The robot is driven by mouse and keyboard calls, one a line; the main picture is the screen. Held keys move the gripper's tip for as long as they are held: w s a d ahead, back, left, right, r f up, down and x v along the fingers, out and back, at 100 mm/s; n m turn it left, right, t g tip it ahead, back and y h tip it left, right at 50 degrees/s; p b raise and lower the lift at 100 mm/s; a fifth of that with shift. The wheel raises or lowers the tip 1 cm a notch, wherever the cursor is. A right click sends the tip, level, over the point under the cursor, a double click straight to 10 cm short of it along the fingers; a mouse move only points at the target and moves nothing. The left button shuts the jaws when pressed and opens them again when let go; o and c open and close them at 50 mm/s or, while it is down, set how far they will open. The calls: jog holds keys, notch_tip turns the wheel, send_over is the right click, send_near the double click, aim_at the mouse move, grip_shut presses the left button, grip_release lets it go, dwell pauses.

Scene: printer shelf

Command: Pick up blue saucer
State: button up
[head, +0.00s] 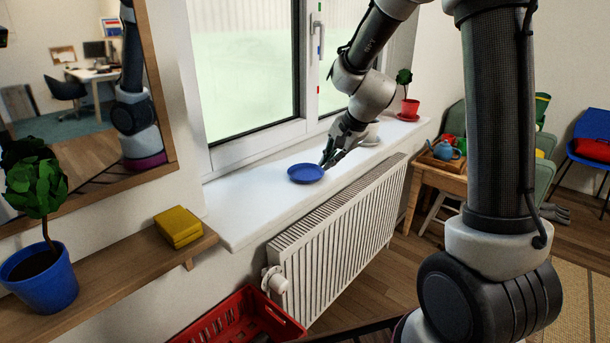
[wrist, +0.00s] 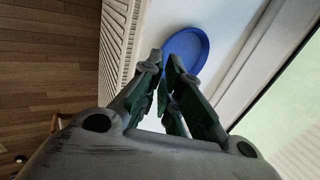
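The blue saucer (head: 305,173) lies flat on the white windowsill, near its front edge. It also shows in the wrist view (wrist: 188,45), just beyond my fingertips. My gripper (head: 329,162) reaches down at the right side of the saucer. In the wrist view my gripper (wrist: 163,58) has its fingers partly closed, with a narrow gap between the tips. The tips are at the saucer's near rim, one overlapping it in the picture. I cannot tell whether they touch it. Part of the near rim is hidden behind a finger.
The window frame (head: 255,142) rises behind the sill (head: 240,205). A radiator (head: 340,230) is below it. A pale dish (head: 371,141) and a red-potted plant (head: 410,106) stand farther along the sill. A shelf with a yellow box (head: 178,225) is at left; a red crate (head: 240,320) is below.

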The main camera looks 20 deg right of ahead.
aim_at(319, 179)
jog(key=x, duration=0.4)
jog(key=d+x, duration=0.1)
jog(key=x, duration=0.2)
jog(key=shift+w+f, duration=0.1)
jog(key=shift+w, duration=0.3)
grip_shut()
